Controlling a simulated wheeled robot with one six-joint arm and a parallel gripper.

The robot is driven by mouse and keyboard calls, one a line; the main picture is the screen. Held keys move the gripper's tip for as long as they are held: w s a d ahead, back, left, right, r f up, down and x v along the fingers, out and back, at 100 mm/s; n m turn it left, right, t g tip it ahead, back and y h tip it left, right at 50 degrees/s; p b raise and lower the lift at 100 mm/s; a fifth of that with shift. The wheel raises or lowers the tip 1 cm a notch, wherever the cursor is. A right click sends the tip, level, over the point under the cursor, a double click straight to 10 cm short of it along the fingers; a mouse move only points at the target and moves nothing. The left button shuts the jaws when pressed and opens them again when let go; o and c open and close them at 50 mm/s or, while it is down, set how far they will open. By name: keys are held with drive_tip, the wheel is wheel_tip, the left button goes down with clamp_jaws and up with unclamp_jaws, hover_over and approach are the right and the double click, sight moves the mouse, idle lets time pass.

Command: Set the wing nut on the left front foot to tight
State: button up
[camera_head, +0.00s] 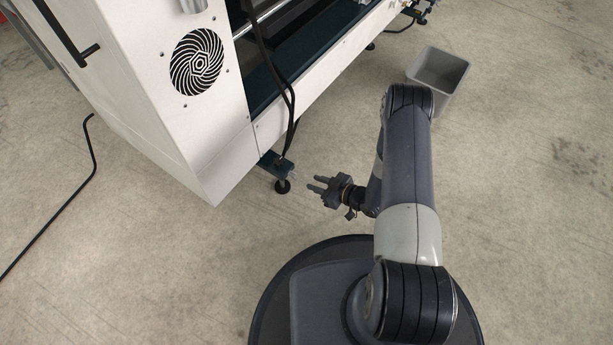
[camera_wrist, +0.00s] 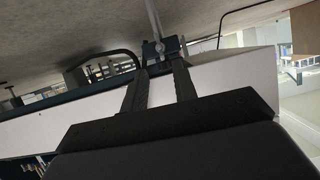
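The left front foot (camera_head: 283,187) is a black round pad under a dark teal bracket (camera_head: 272,168) at the machine's lower corner. The wrist view shows the bracket (camera_wrist: 172,47) with a grey stud (camera_wrist: 153,18) beyond my fingertips. A small part on the stud by the bracket may be the wing nut (camera_wrist: 160,46); its wing angle is too small to tell. My gripper (camera_head: 313,183) is open and empty, just right of the foot, with a gap between them. In the wrist view my gripper (camera_wrist: 159,68) has its two fingers apart, pointing at the bracket.
The white machine housing (camera_head: 165,110) with a round vent stands left of the foot. Black cables (camera_head: 291,110) hang down to the bracket. A grey bin (camera_head: 439,75) stands on the floor at upper right. A black cable (camera_head: 50,222) lies at left. Floor around my gripper is clear.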

sight(293, 175)
drive_tip(key=shift+v, duration=1.15)
drive_tip(key=b+x, duration=0.3)
drive_tip(key=x, duration=0.7)
drive_tip(key=shift+w+a+f+b, duration=0.15)
drive_tip(key=shift+w+f+b, duration=0.05)
drive_tip(key=shift+b, duration=0.15)
